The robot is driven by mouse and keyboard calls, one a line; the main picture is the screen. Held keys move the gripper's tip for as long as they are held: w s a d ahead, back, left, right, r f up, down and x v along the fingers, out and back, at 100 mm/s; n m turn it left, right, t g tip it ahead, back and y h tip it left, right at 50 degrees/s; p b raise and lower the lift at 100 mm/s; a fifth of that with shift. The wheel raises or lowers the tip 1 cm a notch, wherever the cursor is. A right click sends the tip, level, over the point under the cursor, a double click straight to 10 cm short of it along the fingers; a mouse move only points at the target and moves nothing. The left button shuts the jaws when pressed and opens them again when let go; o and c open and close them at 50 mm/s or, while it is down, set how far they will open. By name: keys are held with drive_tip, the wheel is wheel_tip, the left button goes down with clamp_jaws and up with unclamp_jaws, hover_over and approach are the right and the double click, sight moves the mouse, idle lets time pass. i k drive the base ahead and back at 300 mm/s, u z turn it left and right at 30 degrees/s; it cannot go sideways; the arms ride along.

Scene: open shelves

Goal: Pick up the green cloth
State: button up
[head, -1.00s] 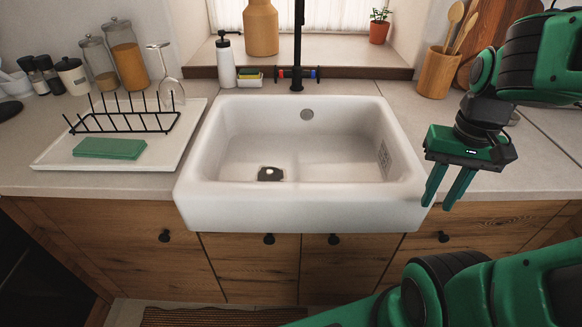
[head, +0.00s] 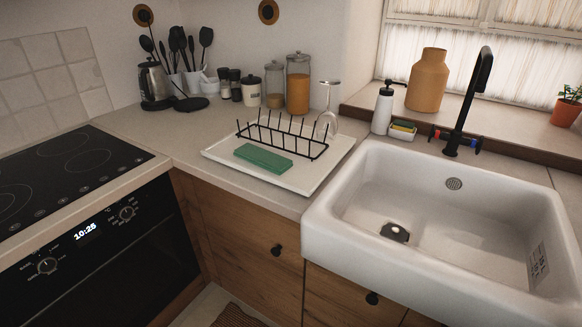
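The green cloth (head: 263,158) is a flat, folded rectangle. It lies at the front of a white drying tray (head: 307,184), in front of the black wire rack (head: 290,136). The tray sits on the counter left of the sink. Nothing covers the cloth. My gripper is outside the current head view, so its fingers and its distance from the cloth cannot be seen.
A wine glass (head: 328,108) stands at the tray's back right. The white sink (head: 463,210) with a black faucet (head: 470,100) is to the right. A stove (head: 65,170) is at the left. Jars (head: 298,83) and a kettle (head: 154,84) line the back.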

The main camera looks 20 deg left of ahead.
sight(278, 165)
drive_tip(key=z, duration=2.45)
drive_tip(key=k, duration=2.05)
drive_tip(key=u, duration=2)
